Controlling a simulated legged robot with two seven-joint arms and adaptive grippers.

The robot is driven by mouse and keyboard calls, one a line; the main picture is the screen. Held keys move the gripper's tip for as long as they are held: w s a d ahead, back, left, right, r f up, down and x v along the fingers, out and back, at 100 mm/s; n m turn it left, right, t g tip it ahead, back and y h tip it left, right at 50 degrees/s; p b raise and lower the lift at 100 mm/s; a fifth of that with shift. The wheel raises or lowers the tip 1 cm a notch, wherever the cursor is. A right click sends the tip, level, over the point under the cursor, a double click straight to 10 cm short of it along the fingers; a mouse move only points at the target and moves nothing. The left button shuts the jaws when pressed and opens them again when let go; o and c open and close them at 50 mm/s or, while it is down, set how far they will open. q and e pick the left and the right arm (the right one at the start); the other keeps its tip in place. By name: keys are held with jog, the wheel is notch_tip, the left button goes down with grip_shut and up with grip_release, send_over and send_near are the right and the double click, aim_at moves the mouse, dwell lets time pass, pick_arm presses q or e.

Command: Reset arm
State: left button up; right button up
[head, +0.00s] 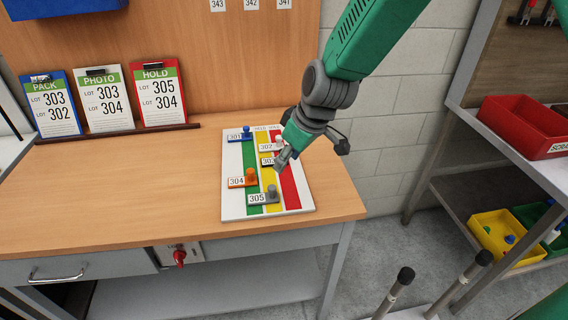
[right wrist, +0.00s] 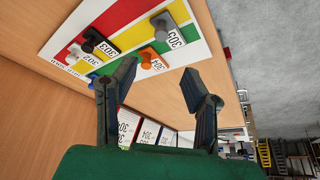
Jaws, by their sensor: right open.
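My right gripper (head: 284,160) reaches down from the upper right over the right part of the striped board (head: 291,190) in the head view. In the right wrist view its two fingers (right wrist: 158,84) are spread apart with nothing between them. The board has green, yellow and red stripes and lies on the wooden table. On it lie knobbed tags: blue 301 (head: 236,136), white 302 (head: 266,148), dark 303 (head: 267,162), orange 304 (head: 237,182) and grey 305 (head: 257,199). The gripper partly hides 303 in the head view. My left gripper is in neither view.
Three clipboards, PACK (head: 52,105), PHOTO (head: 105,100) and HOLD (head: 159,95), stand at the table's back left. A red bin (head: 520,125) is on the right shelf unit, with a yellow bin (head: 490,235) below. The table's front left (head: 130,210) is clear.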

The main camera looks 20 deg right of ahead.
jog(key=shift+f, duration=0.1)
dwell(0.3)
jog(key=s+d+f+m+g+h, duration=0.2)
jog(key=s+d+f+m, duration=0.1)
jog(key=s+f, duration=1.2)
jog(key=s+d+f+m+g, duration=0.15)
jog(key=s+f, duration=0.25)
jog(key=s, duration=0.5)
jog(key=s+d+f+m, duration=0.15)
jog(key=s+f, duration=0.25)
jog(key=s, duration=0.5)
notch_tip(320, 180, down, 13)
jog(key=w+a+b, duration=0.1)
jog(key=a+b, duration=0.1)
jog(key=b, duration=1.1)
jog(key=shift+w+n, duration=0.35)
jog(key=shift+n, duration=0.05)
jog(key=shift+w+d+f, duration=0.1)
